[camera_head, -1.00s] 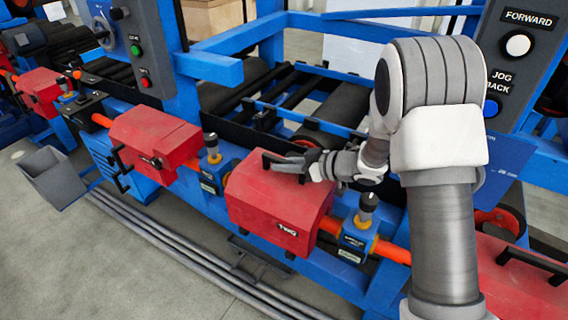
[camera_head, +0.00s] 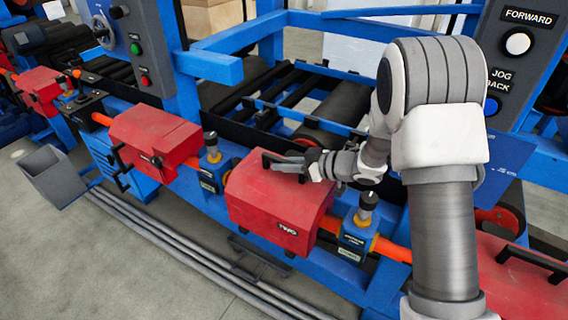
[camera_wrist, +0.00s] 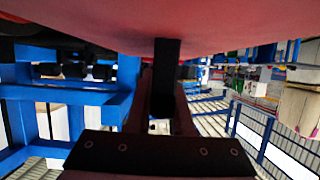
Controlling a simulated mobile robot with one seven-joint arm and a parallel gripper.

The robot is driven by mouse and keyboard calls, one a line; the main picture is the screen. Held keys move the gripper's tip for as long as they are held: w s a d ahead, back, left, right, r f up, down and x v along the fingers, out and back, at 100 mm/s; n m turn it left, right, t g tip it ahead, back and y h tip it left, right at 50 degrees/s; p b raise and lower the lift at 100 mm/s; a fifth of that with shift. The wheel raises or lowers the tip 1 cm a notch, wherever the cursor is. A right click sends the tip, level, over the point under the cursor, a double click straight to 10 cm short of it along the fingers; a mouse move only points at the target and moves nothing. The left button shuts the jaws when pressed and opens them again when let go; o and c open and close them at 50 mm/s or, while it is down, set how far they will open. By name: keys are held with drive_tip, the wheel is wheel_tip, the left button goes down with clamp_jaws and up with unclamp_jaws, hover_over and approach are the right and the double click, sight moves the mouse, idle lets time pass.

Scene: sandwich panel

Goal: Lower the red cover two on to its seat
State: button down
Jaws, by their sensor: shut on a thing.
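The red cover two (camera_head: 278,208), labelled "TWO", sits over the orange shaft line on the blue frame. It looks level, and I cannot tell whether its underside touches its seat. My gripper (camera_head: 290,162) is shut on the black handle (camera_head: 268,160) at the top of the cover. In the wrist view the cover (camera_wrist: 150,22) fills the top of the picture, and its black handle (camera_wrist: 166,75) stands between my gripper's fingers (camera_wrist: 164,110). The seat under the cover is hidden.
A blue valve block with a black knob (camera_head: 366,205) stands close to the cover's right, and another (camera_head: 211,150) to its left. Another red cover (camera_head: 155,140) is further left, and one (camera_head: 515,285) is at lower right. Grey rails (camera_head: 205,250) run along the floor.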

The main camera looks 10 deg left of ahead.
drive_tip(key=shift+f, duration=0.1)
drive_tip(key=c, duration=0.7)
unclamp_jaws()
drive_tip(key=shift+f, duration=0.1)
wheel_tip(320, 180, up, 21)
drive_tip(key=p, duration=1.8)
drive_tip(key=shift+f, duration=0.1)
drive_tip(key=shift+a+p, duration=0.1)
drive_tip(key=shift+p, duration=0.5)
